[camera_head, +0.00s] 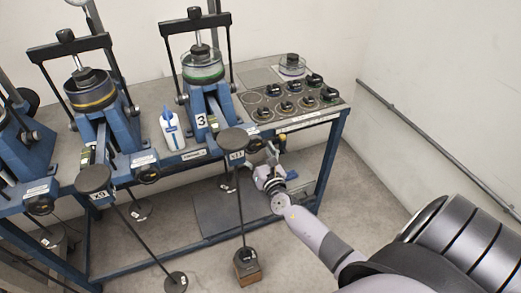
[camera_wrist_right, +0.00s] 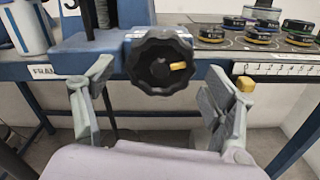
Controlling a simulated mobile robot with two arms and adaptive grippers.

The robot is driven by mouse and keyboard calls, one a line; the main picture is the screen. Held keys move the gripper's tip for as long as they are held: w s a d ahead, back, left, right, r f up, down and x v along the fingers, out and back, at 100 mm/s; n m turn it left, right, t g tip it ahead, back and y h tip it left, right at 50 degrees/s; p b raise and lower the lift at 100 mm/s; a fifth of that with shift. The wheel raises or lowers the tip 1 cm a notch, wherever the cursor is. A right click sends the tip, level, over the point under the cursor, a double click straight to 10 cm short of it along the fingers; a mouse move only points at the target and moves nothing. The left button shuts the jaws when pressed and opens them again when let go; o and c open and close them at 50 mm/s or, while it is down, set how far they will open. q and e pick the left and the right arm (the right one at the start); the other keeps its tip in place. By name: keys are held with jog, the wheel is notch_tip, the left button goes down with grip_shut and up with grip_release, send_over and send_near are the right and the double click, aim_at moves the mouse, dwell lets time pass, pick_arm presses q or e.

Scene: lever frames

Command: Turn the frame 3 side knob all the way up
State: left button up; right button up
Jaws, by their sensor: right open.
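Frame 3 (camera_head: 203,100) is a blue lever frame with a white "3" plate, in the middle of the head view. Its side knob (camera_wrist_right: 160,62) is black and scalloped, on the front edge of the bench; its yellow pointer mark points right in the wrist view. In the head view the knob (camera_head: 254,145) is partly hidden by my gripper. My right gripper (camera_wrist_right: 162,82) is open, one finger on each side below the knob, with no clear contact. It also shows in the head view (camera_head: 270,168). My left gripper is in neither view.
A numbered scale strip (camera_wrist_right: 283,69) with a yellow block (camera_wrist_right: 245,84) lies right of the knob. Several black weights (camera_head: 289,86) sit on the bench top. A round black lever pad (camera_head: 233,139) stands left of my gripper. A white bottle (camera_head: 171,130) stands left of frame 3.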

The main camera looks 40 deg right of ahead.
jog(key=v, duration=1.1)
jog(key=shift+s, duration=0.25)
